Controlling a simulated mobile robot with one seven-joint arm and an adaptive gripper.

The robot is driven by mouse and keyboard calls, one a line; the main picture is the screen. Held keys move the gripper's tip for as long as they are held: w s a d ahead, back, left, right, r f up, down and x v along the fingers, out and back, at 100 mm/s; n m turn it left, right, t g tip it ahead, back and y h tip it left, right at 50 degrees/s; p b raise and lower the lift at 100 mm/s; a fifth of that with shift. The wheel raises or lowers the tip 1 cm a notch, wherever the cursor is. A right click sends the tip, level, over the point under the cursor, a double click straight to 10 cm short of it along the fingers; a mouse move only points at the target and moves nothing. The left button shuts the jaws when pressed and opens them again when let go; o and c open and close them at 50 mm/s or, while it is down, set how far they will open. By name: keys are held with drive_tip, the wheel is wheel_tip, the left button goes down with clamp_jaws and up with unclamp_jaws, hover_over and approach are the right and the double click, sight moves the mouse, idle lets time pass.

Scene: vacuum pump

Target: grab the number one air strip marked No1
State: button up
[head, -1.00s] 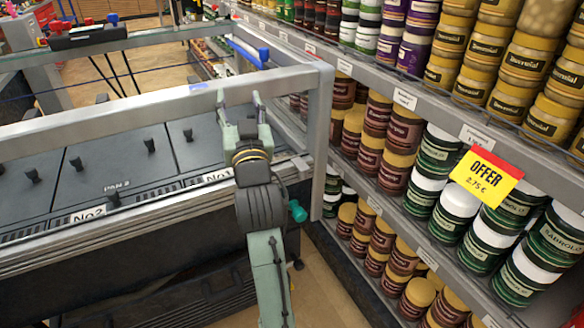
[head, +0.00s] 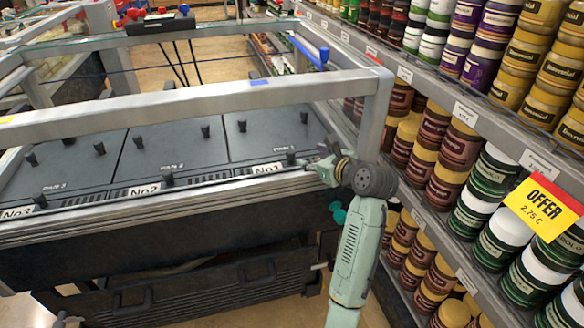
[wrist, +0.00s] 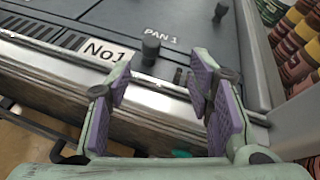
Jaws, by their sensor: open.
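The white No1 label (head: 267,169) sits on the front edge strip of the pan 1 panel, and shows at upper left in the wrist view (wrist: 108,50). A dark slotted strip (wrist: 40,30) runs left from the label. A black knob (wrist: 151,47) stands just right of the label and also shows in the head view (head: 291,158). My gripper (head: 318,164) is at the right front corner of the unit. In the wrist view my gripper (wrist: 160,78) is open, with purple pads either side of the metal front rail, apart from the knob.
A grey metal frame bar (head: 190,100) crosses above the panels, with an upright post (head: 375,115) close behind my gripper. A shelf of jars (head: 450,145) stands close on the right. The No2 label (head: 144,190) is farther left.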

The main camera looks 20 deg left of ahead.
sight(293, 155)
drive_tip(key=shift+m+g, duration=0.3)
drive_tip(key=shift+m, duration=0.4)
drive_tip(key=x, duration=0.6)
drive_tip(key=shift+s+a, duration=0.15)
drive_tip(key=shift+s, duration=0.15)
drive_tip(key=shift+p+x, duration=0.7)
drive_tip(key=shift+x, duration=1.95)
drive_tip(key=shift+s+f, duration=0.15)
drive_tip(key=shift+s, duration=0.05)
drive_tip(key=shift+c, duration=0.6)
clamp_jaws()
